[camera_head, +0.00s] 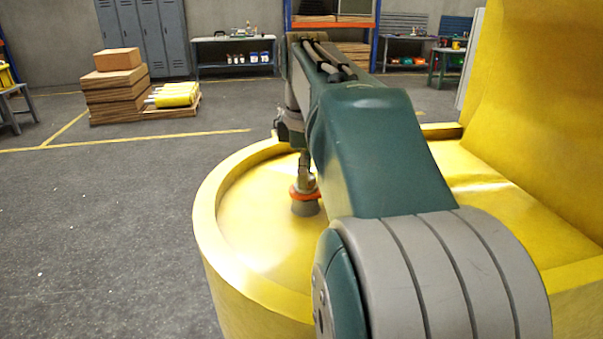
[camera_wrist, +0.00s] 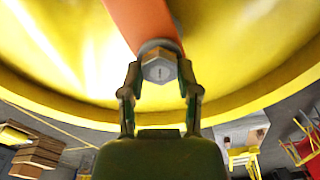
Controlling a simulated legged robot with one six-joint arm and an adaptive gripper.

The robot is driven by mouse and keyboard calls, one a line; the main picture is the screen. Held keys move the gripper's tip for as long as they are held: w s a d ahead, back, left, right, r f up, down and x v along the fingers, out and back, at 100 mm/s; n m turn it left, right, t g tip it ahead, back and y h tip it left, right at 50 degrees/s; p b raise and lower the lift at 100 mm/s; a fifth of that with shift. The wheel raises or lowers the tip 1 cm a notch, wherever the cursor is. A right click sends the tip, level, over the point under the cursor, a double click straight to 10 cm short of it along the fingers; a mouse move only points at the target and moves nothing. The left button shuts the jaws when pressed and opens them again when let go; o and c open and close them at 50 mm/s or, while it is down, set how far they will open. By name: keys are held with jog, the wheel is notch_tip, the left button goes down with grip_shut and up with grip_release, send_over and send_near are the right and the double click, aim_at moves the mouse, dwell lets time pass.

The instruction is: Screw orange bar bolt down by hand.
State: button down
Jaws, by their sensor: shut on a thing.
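The orange bar bolt (camera_wrist: 158,70) has a grey hex head, and it shows in the wrist view at the near end of the orange bar (camera_wrist: 142,20). My gripper (camera_wrist: 159,82) has one finger on each side of the head and is shut on it. In the head view, my gripper (camera_head: 304,172) points down from above onto the orange bar (camera_head: 302,193). The bar sits on a short grey post (camera_head: 305,208) on the yellow boom part (camera_head: 250,225). The bolt's shank is hidden, so I cannot tell how deep it sits.
A raised yellow rim (camera_head: 208,205) curves around the post, and a tall yellow wall (camera_head: 535,110) rises at the right. A pallet with boxes (camera_head: 117,85) and yellow cylinders (camera_head: 175,94) stands at the back left. The grey floor at left is clear.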

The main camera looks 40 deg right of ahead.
jog(key=m, duration=0.7)
jog(key=shift+d, duration=0.15)
jog(key=m, duration=0.4)
jog(key=shift+s, duration=0.1)
jog(key=m, duration=0.4)
jog(key=shift+m, duration=0.3)
jog(key=m, duration=0.3)
jog(key=shift+r+m, duration=0.1)
jog(key=shift+m, duration=0.2)
jog(key=m, duration=0.8)
jog(key=shift+m, duration=2.1)
